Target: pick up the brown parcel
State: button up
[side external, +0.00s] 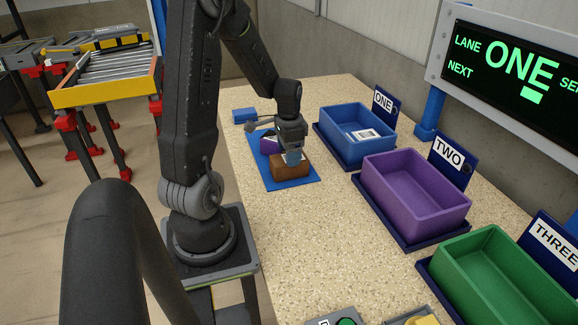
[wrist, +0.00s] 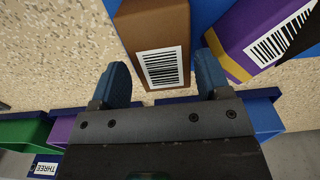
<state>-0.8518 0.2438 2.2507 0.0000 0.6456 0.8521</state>
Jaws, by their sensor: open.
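The brown parcel (side external: 290,169) lies on a blue mat (side external: 276,187) on the speckled table. In the wrist view the brown parcel (wrist: 150,32) has a white barcode label on its top face. My gripper (side external: 292,157) is at the parcel, seen from the side. In the wrist view my open gripper (wrist: 166,80) has one blue finger on each side of the parcel's labelled end. I cannot tell whether a finger touches it. A purple parcel (side external: 268,146) with a tan band and barcode lies beside it, and it also shows in the wrist view (wrist: 258,35), close to the right finger.
A blue bin (side external: 334,143) marked ONE holds a labelled item. A purple bin (side external: 374,183) marked TWO and a green bin (side external: 458,274) marked THREE look empty. A small blue block (side external: 244,115) lies behind the mat. A roller conveyor (side external: 112,68) stands at the left.

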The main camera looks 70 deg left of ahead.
notch_tip(320, 180, down, 4)
jog(key=shift+f, duration=0.2)
jog(key=c, duration=0.6)
